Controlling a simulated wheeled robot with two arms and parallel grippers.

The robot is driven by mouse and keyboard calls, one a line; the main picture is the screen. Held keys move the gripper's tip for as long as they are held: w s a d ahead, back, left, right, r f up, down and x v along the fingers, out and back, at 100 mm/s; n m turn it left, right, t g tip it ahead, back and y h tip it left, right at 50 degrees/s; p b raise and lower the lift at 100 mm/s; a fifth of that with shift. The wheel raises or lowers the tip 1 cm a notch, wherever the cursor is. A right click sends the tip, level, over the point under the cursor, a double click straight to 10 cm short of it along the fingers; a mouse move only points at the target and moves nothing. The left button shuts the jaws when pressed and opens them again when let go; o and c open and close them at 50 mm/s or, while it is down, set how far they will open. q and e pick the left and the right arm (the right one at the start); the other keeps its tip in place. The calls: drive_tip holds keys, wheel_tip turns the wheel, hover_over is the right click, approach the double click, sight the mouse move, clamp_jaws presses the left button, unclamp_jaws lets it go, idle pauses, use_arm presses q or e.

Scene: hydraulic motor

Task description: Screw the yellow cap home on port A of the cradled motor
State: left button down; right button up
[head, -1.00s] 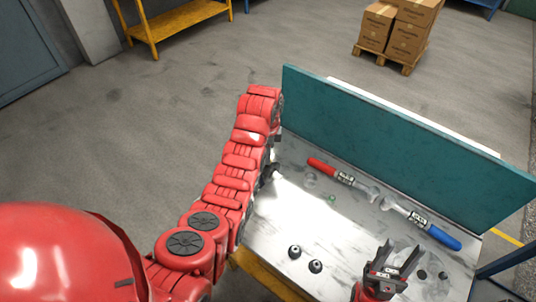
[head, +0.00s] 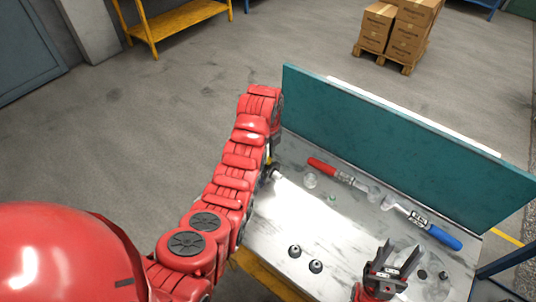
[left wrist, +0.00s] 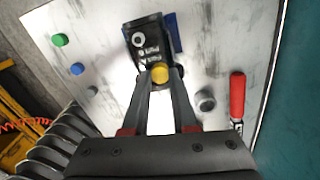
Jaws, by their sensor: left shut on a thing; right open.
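In the left wrist view the motor (left wrist: 150,48) is a dark block with white lettering and a round pale opening, with a blue part (left wrist: 175,32) beside it, probably the cradle. The yellow cap (left wrist: 160,74) is between the tips of my left gripper (left wrist: 160,80), which is shut on it, at the motor's near edge. How far it is threaded, and which port it is on, I cannot tell. In the head view my left arm hides the motor. My right gripper (head: 399,257) is open and empty above the bench's right part.
A red-handled tool (head: 335,171) and a blue-handled tool (head: 425,223) lie near the teal back panel (head: 400,140). Two dark fittings (head: 305,258) stand near the front edge. Green (left wrist: 60,40) and blue (left wrist: 77,69) caps lie left in the wrist view.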

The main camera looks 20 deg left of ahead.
use_arm(q)
drive_tip(key=c, duration=0.9)
unclamp_jaws()
drive_tip(key=n, duration=1)
drive_tip(key=shift+n, duration=0.3)
clamp_jaws()
